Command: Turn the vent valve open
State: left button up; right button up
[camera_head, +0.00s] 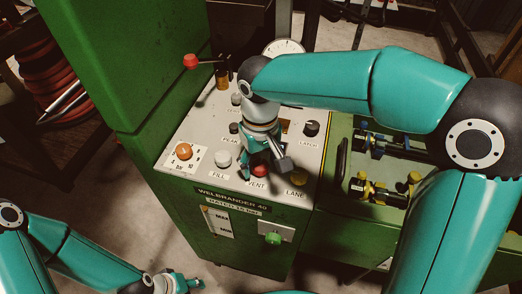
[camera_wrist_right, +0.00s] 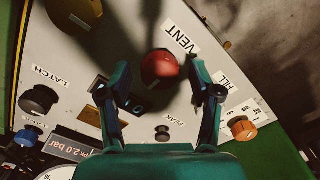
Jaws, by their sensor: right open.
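The vent valve is a red round knob (camera_head: 261,171) by the VENT label, near the front edge of the light control panel (camera_head: 200,125). My right gripper (camera_head: 265,165) is over it, pointing down, and partly hides it in the head view. In the right wrist view the red knob (camera_wrist_right: 162,67) sits between the open fingertips of my right gripper (camera_wrist_right: 160,75), with a visible gap on both sides. I cannot tell if the tips are at knob height. My left gripper (camera_head: 178,284) is low at the bottom left, away from the panel; its fingers are too small to judge.
Close to the red knob are the white FILL knob (camera_head: 222,159) and the yellow LANE knob (camera_head: 302,178). An orange knob (camera_head: 183,151), a black LATCH knob (camera_head: 311,128), a red-ball lever (camera_head: 191,61) and a gauge (camera_head: 284,47) also stand on the panel. A tall green housing (camera_head: 150,60) rises at left.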

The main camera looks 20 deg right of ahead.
aim_at(260, 164)
notch_tip(260, 164, up, 12)
jog(key=shift+f, duration=0.15)
dwell(0.3)
dwell(0.4)
